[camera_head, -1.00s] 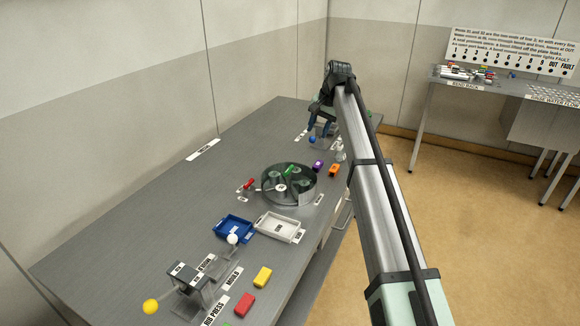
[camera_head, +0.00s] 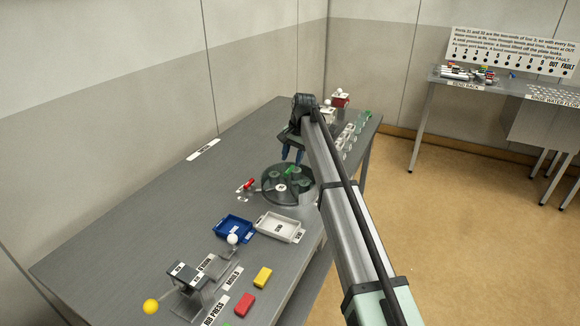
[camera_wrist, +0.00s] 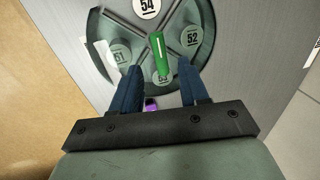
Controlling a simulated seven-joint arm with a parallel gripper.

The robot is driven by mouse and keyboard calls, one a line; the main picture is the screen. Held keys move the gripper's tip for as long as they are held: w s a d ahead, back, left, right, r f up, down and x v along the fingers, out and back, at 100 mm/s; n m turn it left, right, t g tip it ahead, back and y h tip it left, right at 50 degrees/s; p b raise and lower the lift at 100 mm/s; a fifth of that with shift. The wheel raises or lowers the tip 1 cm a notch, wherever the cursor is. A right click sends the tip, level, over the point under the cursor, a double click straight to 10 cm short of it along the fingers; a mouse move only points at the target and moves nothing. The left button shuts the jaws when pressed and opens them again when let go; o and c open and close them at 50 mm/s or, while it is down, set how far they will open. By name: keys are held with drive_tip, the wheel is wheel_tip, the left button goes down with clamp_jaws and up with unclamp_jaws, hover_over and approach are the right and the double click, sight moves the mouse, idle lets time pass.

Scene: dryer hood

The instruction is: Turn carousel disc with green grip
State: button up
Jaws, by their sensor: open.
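The carousel disc (camera_head: 273,193) is a round grey-green dish with spokes on the table. My gripper (camera_head: 292,154) is open above the disc's far side. In the wrist view my gripper's two blue fingers (camera_wrist: 158,75) are on either side of the grip, apart from it; their height above it is unclear.
A red lever (camera_head: 249,183) stands left of the disc. A blue tray (camera_head: 218,233) and a white tray (camera_head: 292,238) lie in front of it. A press (camera_head: 190,275) with white and yellow knobs is at the near end.

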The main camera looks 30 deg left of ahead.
sight(289, 169)
drive_tip(key=shift+a+f, duration=0.25)
drive_tip(key=shift+f, duration=0.8)
drive_tip(key=shift+a+f, duration=0.2)
drive_tip(key=shift+f, duration=0.85)
drive_tip(key=shift+c, duration=0.2)
clamp_jaws()
